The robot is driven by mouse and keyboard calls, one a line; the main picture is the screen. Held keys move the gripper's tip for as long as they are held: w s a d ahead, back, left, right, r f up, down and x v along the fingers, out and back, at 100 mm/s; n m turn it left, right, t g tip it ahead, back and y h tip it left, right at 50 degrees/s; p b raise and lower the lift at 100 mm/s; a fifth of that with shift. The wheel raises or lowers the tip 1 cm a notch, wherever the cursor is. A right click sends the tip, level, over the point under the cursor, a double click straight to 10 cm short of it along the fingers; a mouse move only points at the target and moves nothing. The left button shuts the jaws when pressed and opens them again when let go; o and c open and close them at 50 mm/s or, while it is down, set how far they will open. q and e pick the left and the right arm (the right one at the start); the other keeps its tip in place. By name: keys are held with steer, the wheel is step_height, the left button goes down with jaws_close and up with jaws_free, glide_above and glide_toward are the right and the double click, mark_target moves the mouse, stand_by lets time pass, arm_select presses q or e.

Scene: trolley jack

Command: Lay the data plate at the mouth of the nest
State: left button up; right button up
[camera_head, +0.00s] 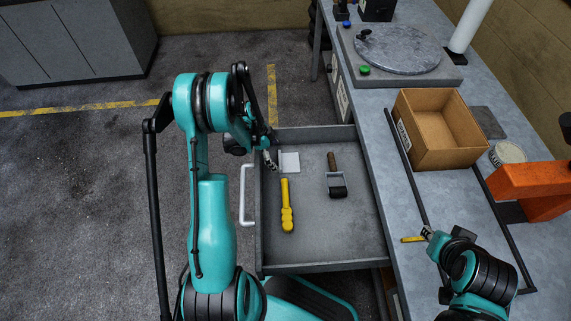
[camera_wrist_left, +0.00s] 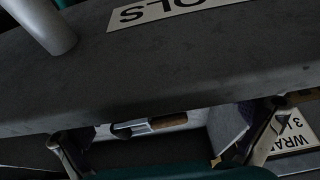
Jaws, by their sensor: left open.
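A small pale flat plate (camera_head: 289,162), which looks like the data plate, lies in the far left part of the open drawer (camera_head: 318,268). My left gripper (camera_head: 270,158) is open at the drawer's left wall, just left of the plate and partly hidden by its own arm. Its two spread fingers show in the left wrist view (camera_wrist_left: 168,140), below the drawer's front panel. My right gripper (camera_head: 427,234) is low over the bench beside a short yellow strip (camera_head: 412,239); its jaws are too small to read. Dark rails (camera_head: 408,165) on the bench may belong to the nest; I cannot tell.
A yellow-handled tool (camera_head: 287,207) and a dark-headed tool with a brown handle (camera_head: 335,178) lie in the drawer. The drawer has a white handle (camera_head: 246,195). The bench holds an open cardboard box (camera_head: 430,140), a can (camera_head: 507,154), an orange frame (camera_head: 530,185) and a turntable (camera_head: 398,50).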

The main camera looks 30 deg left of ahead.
mark_target(281, 160)
arm_select(q)
steer(key=b+x, duration=0.1)
steer(key=x, duration=0.2)
steer(key=shift+w+f, duration=0.1)
arm_select(e)
steer(key=shift+f, duration=0.85)
arm_select(q)
steer(key=shift+c, duration=0.3)
steer(key=c, duration=1.2)
steer(key=shift+r+p, duration=0.4)
steer(key=shift+r, duration=0.25)
steer(key=r+p, duration=0.1)
steer(key=r, duration=0.1)
steer(key=d+r+p, duration=0.1)
steer(key=r, duration=0.1)
steer(key=d+r+p, duration=0.3)
steer(key=d+r, duration=0.3)
steer(key=d, duration=0.4)
steer(key=shift+d+p, duration=0.3)
steer(key=shift+p, duration=0.05)
arm_select(e)
step_height(281, 160, up, 6)
steer(key=shift+r, duration=0.2)
